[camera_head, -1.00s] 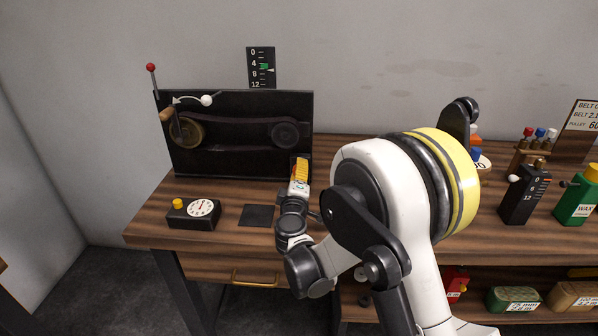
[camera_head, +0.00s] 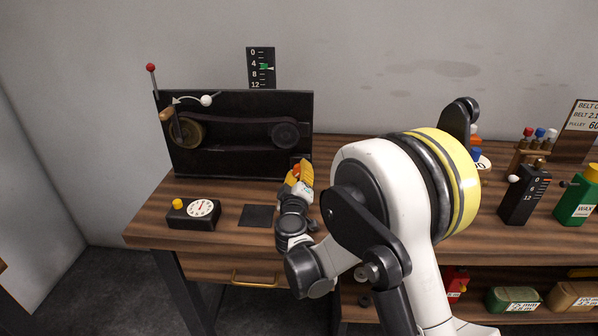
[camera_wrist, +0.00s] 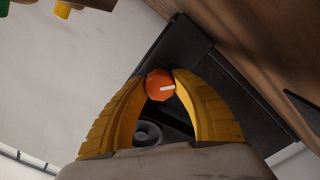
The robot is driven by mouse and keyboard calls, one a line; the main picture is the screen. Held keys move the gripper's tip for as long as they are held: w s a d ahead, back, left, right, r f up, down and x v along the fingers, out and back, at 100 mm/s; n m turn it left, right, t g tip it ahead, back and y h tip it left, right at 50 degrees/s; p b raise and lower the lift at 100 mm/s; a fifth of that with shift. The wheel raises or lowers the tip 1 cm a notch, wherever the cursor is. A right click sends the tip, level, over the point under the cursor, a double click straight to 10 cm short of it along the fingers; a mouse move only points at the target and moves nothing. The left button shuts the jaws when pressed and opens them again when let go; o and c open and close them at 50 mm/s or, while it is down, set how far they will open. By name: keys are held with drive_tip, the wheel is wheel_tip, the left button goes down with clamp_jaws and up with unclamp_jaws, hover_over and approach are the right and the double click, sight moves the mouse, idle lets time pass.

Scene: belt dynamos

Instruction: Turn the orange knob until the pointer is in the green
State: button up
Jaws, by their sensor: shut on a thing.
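The orange knob (camera_wrist: 160,86) with a white line on it sits between the yellow fingers of my gripper (camera_wrist: 161,80) in the wrist view, and both fingers touch its sides. In the head view the knob (camera_head: 296,170) and my gripper (camera_head: 303,172) are at the lower right of the black belt machine (camera_head: 240,107). The gauge (camera_head: 254,76) stands above the machine against the wall, with marks from 0 to 12. Its white pointer (camera_head: 270,68) is at the green band (camera_head: 264,66), between 4 and 8.
A black box with a white dial (camera_head: 201,208) and a dark square mat (camera_head: 257,215) lie on the bench left of my gripper. A red-tipped lever (camera_head: 151,68) rises at the machine's left. Bottles and boxes stand on the right.

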drive_tip(key=o, duration=1.2)
drive_tip(key=shift+s, duration=0.15)
drive_tip(key=s, duration=1.1)
drive_tip(key=shift+s+a, duration=0.25)
drive_tip(key=shift+s, duration=0.1)
